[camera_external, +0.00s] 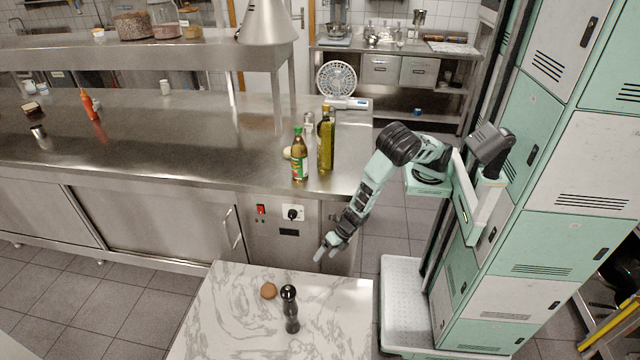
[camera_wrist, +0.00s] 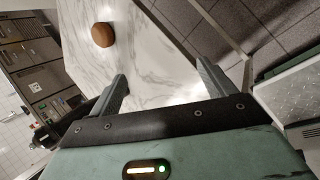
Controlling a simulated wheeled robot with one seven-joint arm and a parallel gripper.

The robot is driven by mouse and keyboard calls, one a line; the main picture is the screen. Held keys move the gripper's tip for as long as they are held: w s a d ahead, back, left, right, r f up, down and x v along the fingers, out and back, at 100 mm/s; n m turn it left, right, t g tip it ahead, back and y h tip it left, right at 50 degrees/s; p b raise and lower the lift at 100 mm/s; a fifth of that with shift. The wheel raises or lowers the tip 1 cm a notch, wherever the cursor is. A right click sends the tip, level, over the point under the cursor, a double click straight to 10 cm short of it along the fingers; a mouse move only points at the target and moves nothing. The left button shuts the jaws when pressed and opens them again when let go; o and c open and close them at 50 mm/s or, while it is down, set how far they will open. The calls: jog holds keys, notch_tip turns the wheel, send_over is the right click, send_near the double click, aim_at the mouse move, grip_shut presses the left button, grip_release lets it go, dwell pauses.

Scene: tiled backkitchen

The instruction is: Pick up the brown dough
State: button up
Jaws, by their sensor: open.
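The brown dough (camera_external: 268,291) is a small round lump on the white marble table (camera_external: 235,325), near its far edge. It also shows in the wrist view (camera_wrist: 103,35), at the upper left, beyond my fingertips. My gripper (camera_external: 331,250) is open and empty, above and to the right of the dough in the external view and clear of it.
A dark pepper mill (camera_external: 290,309) stands upright on the marble table just right of the dough. Behind is a steel counter (camera_external: 200,150) with a green-labelled bottle (camera_external: 299,156) and an oil bottle (camera_external: 326,143) near its right end. The table's left part is clear.

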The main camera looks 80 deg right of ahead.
aim_at(269, 288)
jog(key=w+a+f+n+t+y+b, duration=0.1)
jog(key=w+n+b, duration=0.1)
jog(key=n, duration=0.3)
jog(key=w+a+f+n+t+y+b, duration=0.1)
jog(key=w+n+t+y, duration=0.1)
jog(key=w+n, duration=0.2)
jog(key=w+a+n+t+y+b, duration=0.1)
jog(key=w+n+b, duration=0.1)
jog(key=n, duration=0.4)
jog(key=shift+w+a+f+y+b, duration=0.35)
jog(key=shift+w+a+f+y, duration=0.05)
jog(key=shift+w, duration=0.05)
jog(key=shift+w+a+r+n+y, duration=0.1)
jog(key=shift+a+r+n+y, duration=0.15)
jog(key=shift+n, duration=0.35)
jog(key=shift+w+a, duration=0.2)
jog(key=shift+a, duration=0.1)
jog(key=b+x, duration=0.1)
jog(key=x, duration=1)
jog(key=shift+w+r, duration=0.15)
jog(key=shift+w, duration=0.05)
jog(key=shift+w+b+x, duration=0.2)
jog(key=shift+b+x, duration=0.1)
jog(key=shift+x, duration=2.5)
jog(key=shift+d+r, duration=0.1)
jog(key=shift+d, duration=0.05)
jog(key=c, duration=1.1)
